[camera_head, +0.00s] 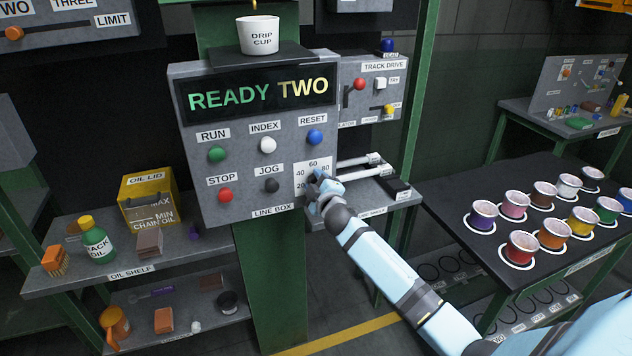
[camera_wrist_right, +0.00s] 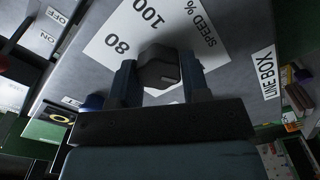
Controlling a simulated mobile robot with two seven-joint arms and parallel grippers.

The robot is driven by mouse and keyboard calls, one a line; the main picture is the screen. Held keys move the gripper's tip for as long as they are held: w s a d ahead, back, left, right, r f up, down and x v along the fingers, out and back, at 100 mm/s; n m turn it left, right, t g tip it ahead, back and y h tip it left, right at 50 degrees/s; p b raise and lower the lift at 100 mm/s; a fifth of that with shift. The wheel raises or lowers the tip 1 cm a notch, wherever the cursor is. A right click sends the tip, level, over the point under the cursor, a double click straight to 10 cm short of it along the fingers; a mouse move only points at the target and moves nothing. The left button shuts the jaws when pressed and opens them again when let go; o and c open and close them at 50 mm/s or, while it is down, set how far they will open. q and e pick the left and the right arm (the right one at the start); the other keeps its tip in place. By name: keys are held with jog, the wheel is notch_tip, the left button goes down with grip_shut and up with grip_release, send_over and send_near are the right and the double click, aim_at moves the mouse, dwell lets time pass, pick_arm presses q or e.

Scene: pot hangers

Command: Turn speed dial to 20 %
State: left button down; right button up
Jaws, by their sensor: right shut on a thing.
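The speed dial is a dark knob (camera_wrist_right: 158,68) on a white scale plate (camera_head: 301,181) at the lower right of the grey line box (camera_head: 182,130). My left gripper is not in view.
Buttons sit close left of and above the dial, including the reset button (camera_head: 315,137) and the jog button (camera_head: 272,185). A small shelf with white rods (camera_head: 360,161) is right of the box. A table with coloured cups (camera_head: 521,247) stands further right.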

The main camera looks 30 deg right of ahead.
dwell(0.4)
jog(key=o, duration=0.9)
jog(key=shift+s, duration=0.1)
jog(key=b+v, duration=0.1)
jog(key=v, duration=1.2)
jog(key=shift+s, duration=0.35)
jog(key=shift+f, duration=0.1)
